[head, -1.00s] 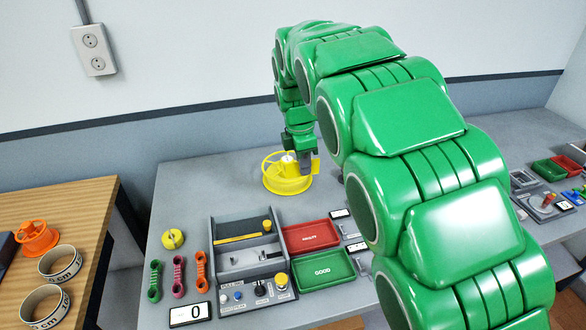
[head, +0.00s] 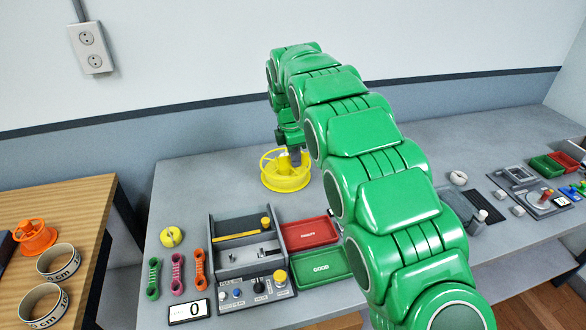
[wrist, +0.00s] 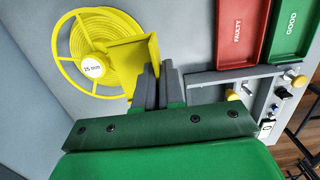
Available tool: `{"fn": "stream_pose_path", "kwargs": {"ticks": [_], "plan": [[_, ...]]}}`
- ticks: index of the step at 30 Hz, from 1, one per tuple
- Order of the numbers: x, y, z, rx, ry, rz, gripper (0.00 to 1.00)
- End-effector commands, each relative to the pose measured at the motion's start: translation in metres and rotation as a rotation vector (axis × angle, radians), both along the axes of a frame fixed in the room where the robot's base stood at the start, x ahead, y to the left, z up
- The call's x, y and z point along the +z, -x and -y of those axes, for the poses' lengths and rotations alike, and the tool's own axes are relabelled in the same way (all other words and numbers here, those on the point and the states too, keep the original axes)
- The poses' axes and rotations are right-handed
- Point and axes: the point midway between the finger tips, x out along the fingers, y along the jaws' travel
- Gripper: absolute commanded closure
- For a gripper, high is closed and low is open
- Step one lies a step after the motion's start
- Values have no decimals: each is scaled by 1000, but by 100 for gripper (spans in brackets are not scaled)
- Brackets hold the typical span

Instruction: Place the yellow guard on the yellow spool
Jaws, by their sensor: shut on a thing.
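The yellow spool (head: 286,184) stands on the grey bench towards the back, with coiled yellow strap inside its open wheel. In the wrist view the spool (wrist: 62,55) is at the upper left, with a white "25 mm" label at its hub. My gripper (head: 296,160) is over the spool's right part in the head view. It is shut on the yellow guard (wrist: 127,55), an angled plate that overlaps the spool's right edge in the wrist view. I cannot tell whether guard and spool touch. In the head view the guard does not stand out from the spool.
A red FAULTY tray (head: 309,232) and a green GOOD tray (head: 320,266) lie in front of the spool, beside a grey measuring station (head: 220,262). A notched yellow disc (head: 172,238) and several coloured links lie at the left. The bench left of the spool is clear.

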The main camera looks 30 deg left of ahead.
Motion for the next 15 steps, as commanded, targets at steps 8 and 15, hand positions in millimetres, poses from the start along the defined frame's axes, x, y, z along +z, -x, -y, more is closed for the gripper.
{"fn": "stream_pose_path", "kwargs": {"ticks": [8,15], "plan": [[-24,-14,-13,1,1,-1,100],[-31,-19,-16,0,0,0,100]]}}
